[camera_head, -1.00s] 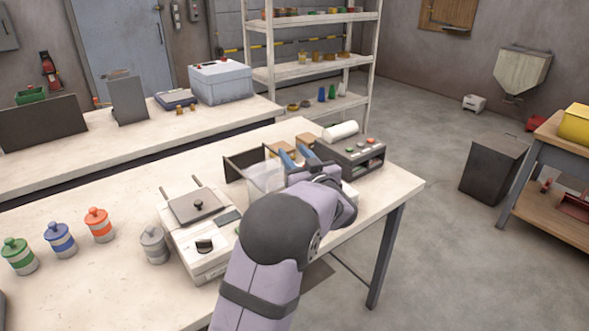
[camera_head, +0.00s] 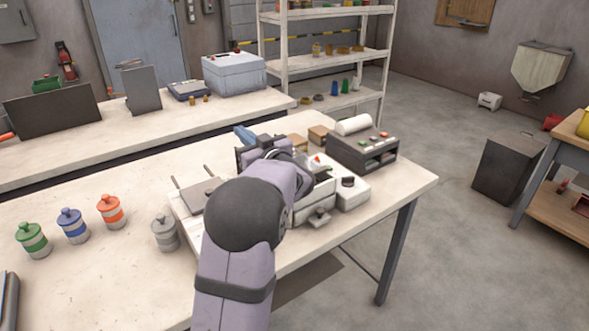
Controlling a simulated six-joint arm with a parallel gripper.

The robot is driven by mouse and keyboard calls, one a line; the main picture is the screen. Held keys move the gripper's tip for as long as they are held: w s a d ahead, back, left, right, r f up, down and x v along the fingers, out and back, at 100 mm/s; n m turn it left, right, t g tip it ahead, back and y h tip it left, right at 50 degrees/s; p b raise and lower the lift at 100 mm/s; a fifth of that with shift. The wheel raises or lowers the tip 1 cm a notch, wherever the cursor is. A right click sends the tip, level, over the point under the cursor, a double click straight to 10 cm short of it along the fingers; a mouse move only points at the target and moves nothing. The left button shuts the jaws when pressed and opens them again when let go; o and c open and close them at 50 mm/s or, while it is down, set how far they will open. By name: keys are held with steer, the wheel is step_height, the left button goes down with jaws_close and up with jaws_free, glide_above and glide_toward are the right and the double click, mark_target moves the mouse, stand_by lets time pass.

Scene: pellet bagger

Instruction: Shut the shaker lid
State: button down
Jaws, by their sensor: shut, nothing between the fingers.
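A low white machine with a flat grey lid-like plate (camera_head: 197,195) stands on the near table, left of my arm. My arm hides its right part, including the knob on the plate. I cannot tell for certain whether this is the shaker. My gripper (camera_head: 245,136) shows only as blue fingertips beyond my wrist, shut and empty, to the right of and beyond the plate. A dark upright panel stands beside it, mostly hidden by my wrist. I cannot tell whether the fingers touch anything.
A grey canister (camera_head: 165,234) stands close left of my arm, with orange (camera_head: 111,212), blue (camera_head: 73,226) and green (camera_head: 33,240) ones farther left. Right of my arm are a white device (camera_head: 350,190) and a dark control box (camera_head: 362,150).

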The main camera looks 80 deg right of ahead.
steer(key=w+a+f+m+t+y+b, duration=0.1)
steer(key=w+a+t, duration=0.1)
steer(key=w+a, duration=0.75)
steer(key=w+a+m+t+y+b, duration=0.1)
steer(key=w+a, duration=0.6)
steer(key=w, duration=0.6)
steer(key=s+f+g+h, duration=0.2)
steer(key=s+f+g, duration=0.1)
steer(key=s+g, duration=0.2)
steer(key=s+d+f+g+h, duration=0.1)
steer(key=s+f+g, duration=0.3)
steer(key=s, duration=0.6)
steer(key=s+d+f+g+h, duration=0.1)
steer(key=s+f+g+h, duration=0.2)
steer(key=s+g, duration=0.4)
steer(key=shift+s+f+m+h, duration=0.4)
steer(key=shift+s+h, duration=0.1)
steer(key=shift+s, duration=0.15)
steer(key=s+n+g, duration=0.2)
steer(key=s, duration=0.1)
steer(key=s+n+g, duration=0.1)
steer(key=shift+s+a+f+n, duration=0.2)
steer(key=shift+s+a+n, duration=0.1)
steer(key=shift+n, duration=0.1)
steer(key=shift+s+r+n, duration=0.1)
steer(key=shift+s+n, duration=0.05)
steer(key=shift+n, duration=0.65)
steer(key=n, duration=0.3)
steer(key=shift+r+n, duration=0.1)
steer(key=shift+n, duration=0.3)
